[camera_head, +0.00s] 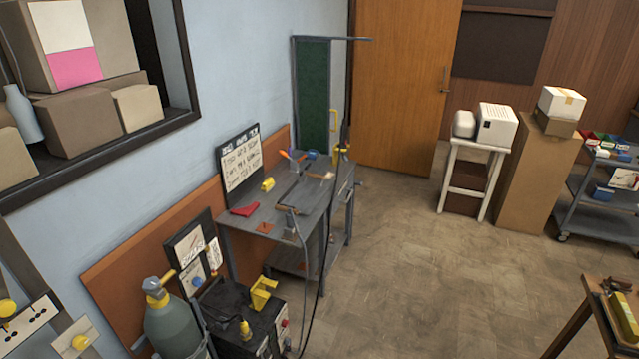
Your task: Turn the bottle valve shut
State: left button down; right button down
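A grey-green gas bottle (172,328) stands upright at the lower left, beside a dark welding machine (250,318). Its valve (153,287) sits on top, with a grey-blue cap-like part and a yellow fitting (167,277) beside it. The valve is too small to tell how far it is turned. The bottle's lower part is cut off by the picture's bottom edge. Neither of my grippers is in view.
A metal workbench (285,215) with tools and a lettered board (240,165) stands behind the machine. Dark cables hang in front of the bench. Panels with yellow knobs (80,342) fill the lower left corner. The middle floor (430,260) is clear. A wooden table (600,300) stands at right.

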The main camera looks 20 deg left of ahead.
aim_at(150, 285)
jog(key=u, duration=1.6)
jog(key=i, duration=0.15)
jog(key=z, duration=0.05)
